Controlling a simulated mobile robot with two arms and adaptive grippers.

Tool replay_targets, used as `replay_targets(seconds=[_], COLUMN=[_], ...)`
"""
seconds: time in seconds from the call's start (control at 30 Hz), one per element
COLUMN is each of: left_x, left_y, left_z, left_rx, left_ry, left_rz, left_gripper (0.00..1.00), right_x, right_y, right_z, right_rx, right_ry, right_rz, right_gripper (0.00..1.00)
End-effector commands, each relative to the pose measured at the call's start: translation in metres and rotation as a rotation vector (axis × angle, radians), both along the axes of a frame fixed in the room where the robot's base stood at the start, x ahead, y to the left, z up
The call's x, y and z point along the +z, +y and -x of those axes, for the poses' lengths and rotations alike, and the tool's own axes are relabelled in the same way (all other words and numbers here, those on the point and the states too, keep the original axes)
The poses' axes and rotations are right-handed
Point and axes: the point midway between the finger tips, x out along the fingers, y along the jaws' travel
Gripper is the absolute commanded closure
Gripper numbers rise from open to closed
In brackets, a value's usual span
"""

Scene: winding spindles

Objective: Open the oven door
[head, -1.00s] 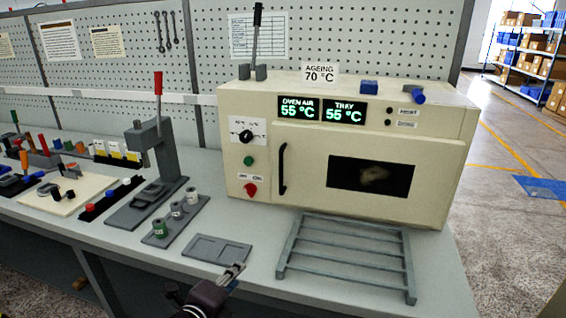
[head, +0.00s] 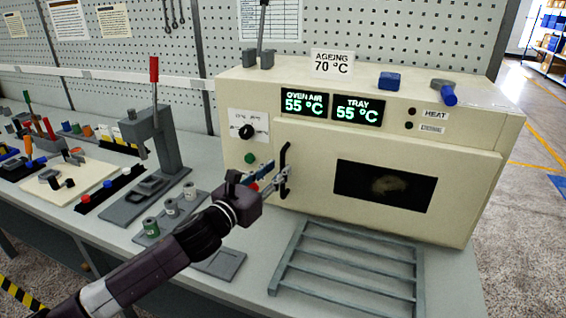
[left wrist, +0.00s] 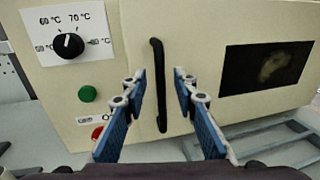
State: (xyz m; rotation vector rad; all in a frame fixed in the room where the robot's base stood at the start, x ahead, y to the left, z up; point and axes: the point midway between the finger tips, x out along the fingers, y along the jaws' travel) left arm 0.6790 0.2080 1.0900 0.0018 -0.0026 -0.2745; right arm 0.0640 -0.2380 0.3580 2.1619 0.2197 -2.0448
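The cream oven (head: 400,100) stands on the bench with its door (head: 320,195) shut. A dark window is in the door, and a black vertical handle (head: 285,170) is at the door's left side. The handle also shows in the left wrist view (left wrist: 159,85). My left gripper (head: 280,178) is at the handle. In the left wrist view my left gripper (left wrist: 160,78) is open, with one blue-backed finger on each side of the handle and gaps between. My right gripper is not in view.
A grey wire rack (head: 345,275) lies on the bench in front of the oven. A dial (head: 246,132), a green button (head: 249,158) and a red button are left of the handle. A grey press (head: 165,140) and small spools stand further left.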

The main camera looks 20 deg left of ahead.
Motion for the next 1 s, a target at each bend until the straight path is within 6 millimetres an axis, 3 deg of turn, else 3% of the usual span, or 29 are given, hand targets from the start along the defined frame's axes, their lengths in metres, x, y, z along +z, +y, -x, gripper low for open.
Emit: replay_targets(seconds=[0.13, 0.4, 0.63, 0.87, 1.0], left_x=[0.001, 0.0, 0.0, 0.0, 0.0], left_y=[-0.006, -0.009, -0.009, -0.009, -0.009], left_z=[-0.018, -0.03, -0.03, -0.03, -0.03], left_rx=[0.0, -0.001, -0.001, 0.0, 0.0], left_ry=[0.001, 0.002, 0.002, 0.002, 0.002], left_rz=[0.003, 0.002, 0.002, 0.002, 0.002], left_gripper=[0.73, 0.73, 0.74, 1.0, 1.0], right_x=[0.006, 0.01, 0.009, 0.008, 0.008], right_y=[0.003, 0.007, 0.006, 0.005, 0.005], right_z=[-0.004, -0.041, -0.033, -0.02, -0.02], right_rx=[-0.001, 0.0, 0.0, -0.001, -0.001], right_ry=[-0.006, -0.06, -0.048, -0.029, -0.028], right_rz=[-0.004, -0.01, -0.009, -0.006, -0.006], right_gripper=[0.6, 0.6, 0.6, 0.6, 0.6])
